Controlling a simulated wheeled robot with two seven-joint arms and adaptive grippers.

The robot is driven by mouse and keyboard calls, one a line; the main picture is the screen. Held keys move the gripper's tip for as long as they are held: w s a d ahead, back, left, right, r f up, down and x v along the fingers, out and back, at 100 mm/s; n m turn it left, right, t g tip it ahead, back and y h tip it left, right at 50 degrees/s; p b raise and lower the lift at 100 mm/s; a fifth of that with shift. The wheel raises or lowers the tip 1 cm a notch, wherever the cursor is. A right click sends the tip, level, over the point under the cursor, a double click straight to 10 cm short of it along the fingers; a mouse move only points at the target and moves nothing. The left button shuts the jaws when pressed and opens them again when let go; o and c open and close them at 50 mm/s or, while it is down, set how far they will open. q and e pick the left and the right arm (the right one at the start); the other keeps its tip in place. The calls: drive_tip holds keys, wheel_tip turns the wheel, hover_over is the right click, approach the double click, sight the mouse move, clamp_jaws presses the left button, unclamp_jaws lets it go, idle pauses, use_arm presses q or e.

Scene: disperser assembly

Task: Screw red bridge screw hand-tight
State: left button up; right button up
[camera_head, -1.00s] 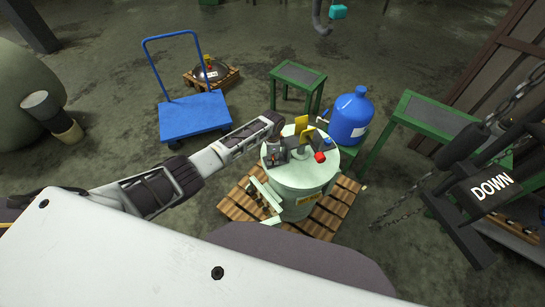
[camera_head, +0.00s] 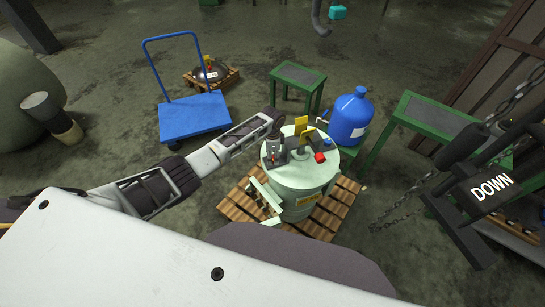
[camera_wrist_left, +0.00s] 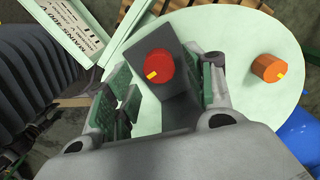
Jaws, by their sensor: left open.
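The red screw (camera_wrist_left: 158,66), a round red cap with a yellow mark, sits on a dark grey block (camera_wrist_left: 180,105) above a pale green lid (camera_wrist_left: 245,105). My left gripper (camera_wrist_left: 170,85) is open, with its fingers on either side of the block and the screw between them. I cannot tell whether the fingers touch it. In the head view my left gripper (camera_head: 275,153) is over the left part of the lid of the pale green vessel (camera_head: 300,182); the screw between its fingers is too small to make out there. My right gripper is not in view.
An orange knob (camera_wrist_left: 268,68) stands on the lid. The head view shows a red knob (camera_head: 320,156) and yellow part (camera_head: 302,124). The vessel stands on a wooden pallet (camera_head: 235,207), near a blue bottle (camera_head: 350,118) and blue cart (camera_head: 193,117).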

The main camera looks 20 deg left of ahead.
sight(273, 158)
use_arm(q)
wheel_tip(273, 158, up, 10)
idle(0.6)
drive_tip(key=shift+s+f, duration=0.1)
drive_tip(key=shift+f, duration=0.05)
idle(0.5)
